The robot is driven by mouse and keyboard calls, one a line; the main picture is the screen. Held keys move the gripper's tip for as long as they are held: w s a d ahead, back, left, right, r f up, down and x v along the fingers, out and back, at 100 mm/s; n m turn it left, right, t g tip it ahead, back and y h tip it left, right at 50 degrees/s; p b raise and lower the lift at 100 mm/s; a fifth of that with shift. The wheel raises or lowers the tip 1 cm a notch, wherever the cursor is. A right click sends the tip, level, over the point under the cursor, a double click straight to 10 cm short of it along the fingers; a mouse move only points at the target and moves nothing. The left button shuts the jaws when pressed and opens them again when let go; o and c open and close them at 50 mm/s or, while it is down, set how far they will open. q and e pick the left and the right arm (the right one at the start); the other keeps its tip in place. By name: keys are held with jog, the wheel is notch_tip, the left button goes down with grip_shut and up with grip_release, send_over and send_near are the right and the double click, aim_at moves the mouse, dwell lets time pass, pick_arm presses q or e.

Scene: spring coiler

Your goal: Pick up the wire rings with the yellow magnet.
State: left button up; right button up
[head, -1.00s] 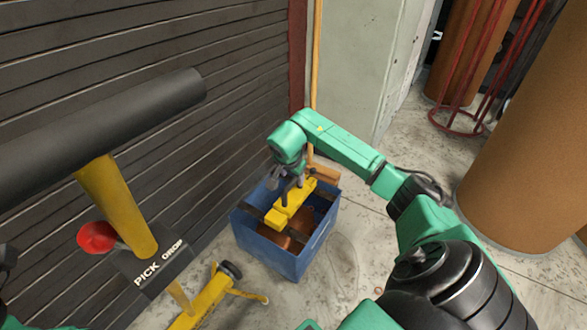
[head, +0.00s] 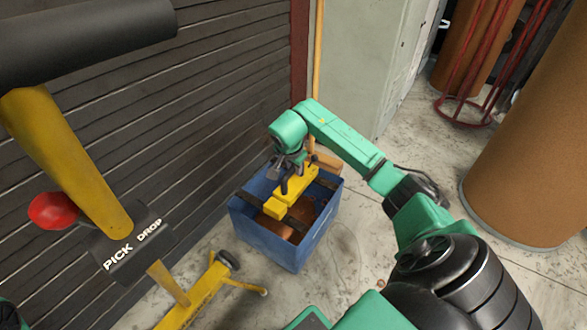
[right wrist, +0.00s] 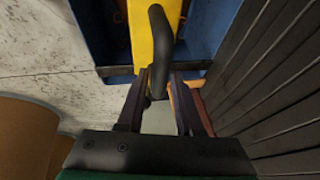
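The yellow magnet (head: 278,208) is a bar with a dark handle, sitting over the open blue bin. It also shows in the right wrist view (right wrist: 147,30), its black handle (right wrist: 157,45) upright between my fingers. My right gripper (right wrist: 160,88) has a finger close on each side of the handle, with almost no gap, and appears shut on it. Copper-coloured coils, likely the wire rings (head: 302,213), lie inside the bin, partly hidden under the magnet. I cannot tell whether any ring touches the magnet. My left gripper is out of view.
The blue bin (head: 268,240) stands on concrete beside a dark slatted wall (head: 150,130). A yellow post (head: 75,165) with a red knob (head: 52,210) and a PICK/DROP plate (head: 120,262) stands close at left. Large brown cylinders (head: 530,150) stand at right.

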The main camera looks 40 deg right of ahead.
grip_shut()
dwell(1.1)
